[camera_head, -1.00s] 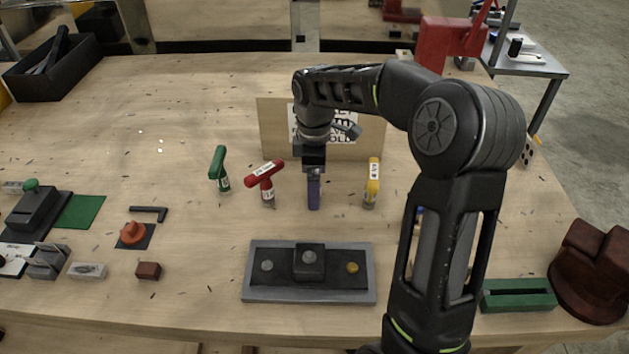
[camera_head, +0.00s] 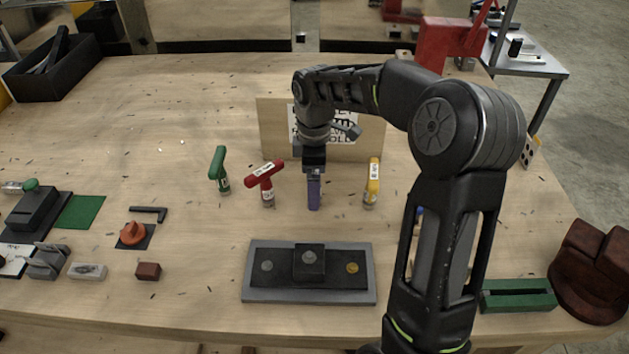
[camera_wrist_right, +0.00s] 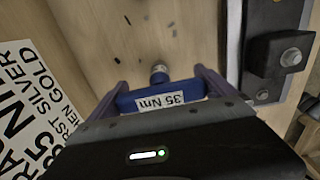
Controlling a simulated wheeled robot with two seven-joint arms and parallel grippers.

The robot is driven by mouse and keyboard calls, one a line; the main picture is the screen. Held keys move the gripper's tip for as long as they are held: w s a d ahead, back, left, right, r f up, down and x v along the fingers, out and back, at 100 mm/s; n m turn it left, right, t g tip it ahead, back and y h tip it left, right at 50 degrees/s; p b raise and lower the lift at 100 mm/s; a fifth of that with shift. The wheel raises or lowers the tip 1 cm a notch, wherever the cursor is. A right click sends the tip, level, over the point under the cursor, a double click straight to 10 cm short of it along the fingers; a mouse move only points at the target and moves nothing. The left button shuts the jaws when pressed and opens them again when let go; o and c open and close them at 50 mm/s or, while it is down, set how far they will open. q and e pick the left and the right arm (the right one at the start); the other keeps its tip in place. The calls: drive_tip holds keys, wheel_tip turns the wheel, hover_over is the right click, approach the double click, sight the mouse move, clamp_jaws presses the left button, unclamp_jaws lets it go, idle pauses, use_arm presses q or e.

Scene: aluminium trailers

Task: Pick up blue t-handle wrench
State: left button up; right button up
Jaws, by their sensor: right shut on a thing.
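The blue t-handle wrench (camera_wrist_right: 160,99) shows in the right wrist view, with a white "35 Nm" label on its handle and a metal tip pointing away toward the wood. My right gripper (camera_wrist_right: 158,84) is shut on its handle, with one finger at each end. In the head view my right gripper (camera_head: 313,188) points down at the table between the red and yellow t-handle wrenches, and hides most of the blue one. Whether the wrench tip touches the table is unclear. My left gripper is not in view.
Green (camera_head: 219,168), red (camera_head: 265,178) and yellow (camera_head: 373,182) t-handle wrenches stand near the gripper. A wooden sign board (camera_head: 275,125) stands behind it. A grey plate with bolts (camera_head: 256,291) lies in front.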

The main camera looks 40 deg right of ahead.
drive_tip(key=shift+r, duration=0.15)
wheel_tip(320, 180, up, 10)
drive_tip(key=shift+f, duration=0.1)
idle(0.4)
idle(1.0)
